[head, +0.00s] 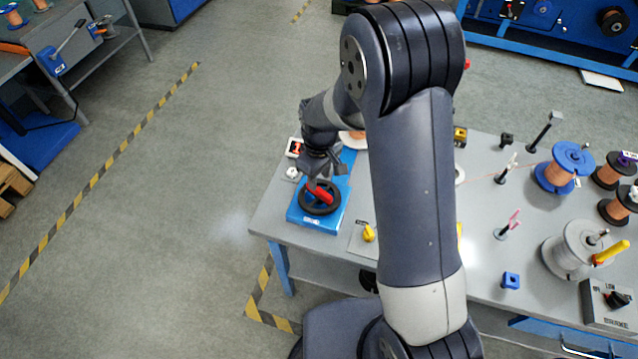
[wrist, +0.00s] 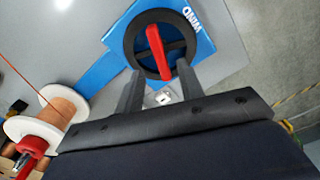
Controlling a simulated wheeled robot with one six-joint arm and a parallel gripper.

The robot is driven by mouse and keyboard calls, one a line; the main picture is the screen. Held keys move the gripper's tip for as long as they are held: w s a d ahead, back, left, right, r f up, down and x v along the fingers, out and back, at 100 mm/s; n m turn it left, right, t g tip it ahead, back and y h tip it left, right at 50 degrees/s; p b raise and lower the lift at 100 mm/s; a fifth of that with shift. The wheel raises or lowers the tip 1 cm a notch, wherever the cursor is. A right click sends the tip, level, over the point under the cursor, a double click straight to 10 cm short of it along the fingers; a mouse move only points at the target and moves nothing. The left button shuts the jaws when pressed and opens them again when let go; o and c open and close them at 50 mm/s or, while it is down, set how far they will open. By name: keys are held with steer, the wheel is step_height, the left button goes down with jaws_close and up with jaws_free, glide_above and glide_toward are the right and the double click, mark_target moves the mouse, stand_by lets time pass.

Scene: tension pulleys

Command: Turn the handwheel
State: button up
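The handwheel is a black ring with a red bar across it, on a blue base at the left end of the table. It shows in the head view (head: 320,197) and in the wrist view (wrist: 132,42). The red bar (wrist: 156,48) stands nearly upright in the wrist view. My gripper (head: 314,182) is right over the wheel. In the wrist view my gripper (wrist: 160,70) has its two fingers apart, with the lower end of the red bar between their tips. I cannot tell whether either finger touches the bar or wheel.
The grey table (head: 480,245) also bears a yellow knob (head: 369,233), a blue spool (head: 565,166), a grey spool (head: 580,250) and a brake box (head: 608,303). A copper-wound spool (wrist: 58,106) shows in the wrist view. The floor to the left is open.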

mark_target(319, 189)
steer(key=shift+f+p, duration=0.35)
steer(key=shift+f, duration=2.25)
jaws_close()
